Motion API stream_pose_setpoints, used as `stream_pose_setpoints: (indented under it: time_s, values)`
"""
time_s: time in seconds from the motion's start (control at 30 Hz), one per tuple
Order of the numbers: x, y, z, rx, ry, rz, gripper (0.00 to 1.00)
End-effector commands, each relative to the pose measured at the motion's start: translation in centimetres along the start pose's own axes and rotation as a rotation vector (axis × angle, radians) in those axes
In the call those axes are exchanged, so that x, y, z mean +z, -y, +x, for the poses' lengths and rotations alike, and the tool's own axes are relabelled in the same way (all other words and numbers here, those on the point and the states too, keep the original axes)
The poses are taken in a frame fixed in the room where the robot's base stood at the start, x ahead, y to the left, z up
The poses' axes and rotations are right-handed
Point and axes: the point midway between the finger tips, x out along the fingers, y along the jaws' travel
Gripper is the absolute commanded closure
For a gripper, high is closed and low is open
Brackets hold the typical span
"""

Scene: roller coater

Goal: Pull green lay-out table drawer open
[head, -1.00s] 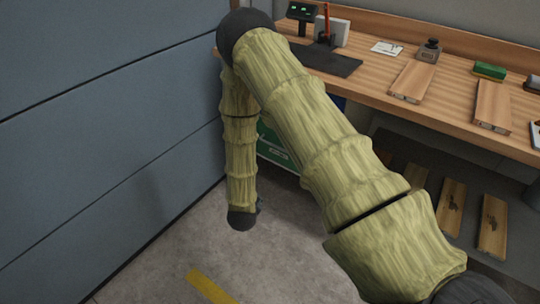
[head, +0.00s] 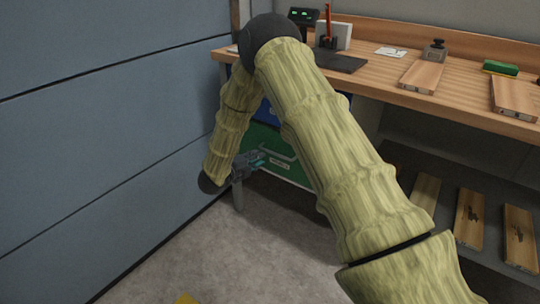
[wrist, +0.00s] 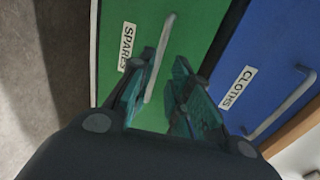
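The green drawer (head: 284,158) is under the wooden table at its left end, and looks closed. In the wrist view its green front (wrist: 188,30) carries a white label reading SPARES and a pale bar handle (wrist: 158,62). My gripper (head: 262,160) is in front of the green drawer in the head view. In the wrist view my gripper (wrist: 154,85) has its two teal fingers apart, with the near end of the handle appearing between them. I cannot tell whether the fingers touch it. My arm hides part of the drawer unit in the head view.
A blue drawer (wrist: 262,60) labelled CLOTHS with its own handle (wrist: 285,105) adjoins the green one. A grey-blue panelled wall (head: 100,130) stands close on the left. The wooden worktop (head: 385,72) holds several items.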

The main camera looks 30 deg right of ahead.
Motion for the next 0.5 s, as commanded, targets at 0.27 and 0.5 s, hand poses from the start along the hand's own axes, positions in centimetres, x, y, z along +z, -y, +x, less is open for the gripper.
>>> stream_pose_setpoints:
  time_s: [0.27, 0.5]
  values:
    - [-0.1, -0.2, 4.6, -0.001, -0.001, -0.001, 0.81]
    - [-0.1, -0.2, 7.9, 0.0, -0.001, -0.003, 0.81]
